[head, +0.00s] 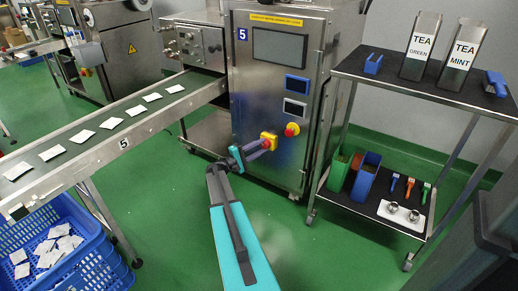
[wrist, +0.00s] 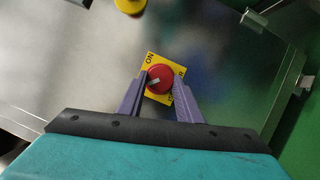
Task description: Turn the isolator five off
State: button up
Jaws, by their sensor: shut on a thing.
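The isolator is a red round knob (wrist: 160,73) on a yellow plate (wrist: 151,59), on the front of the steel cabinet marked 5 (head: 242,80). It also shows in the head view as a yellow and red switch (head: 269,138). ON is readable at the plate's upper left in the wrist view; the lower-right lettering is partly hidden. A pale mark on the knob points to the lower left. My gripper (wrist: 159,80) has its purple fingers on either side of the knob, shut on it. In the head view my gripper (head: 261,146) reaches the cabinet front from the left.
A red and yellow emergency button (head: 292,129) sits just right of the isolator. A conveyor (head: 120,131) with teabags runs at left, above a blue crate (head: 102,250). A shelf trolley (head: 400,82) stands at right. Green floor is open between them.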

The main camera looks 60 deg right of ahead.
jog(key=shift+d, duration=0.1)
jog(key=o, duration=1)
jog(key=shift+o, duration=0.2)
jog(key=p+v, duration=0.3)
jog(key=v, duration=1.1)
jog(key=shift+r, duration=0.1)
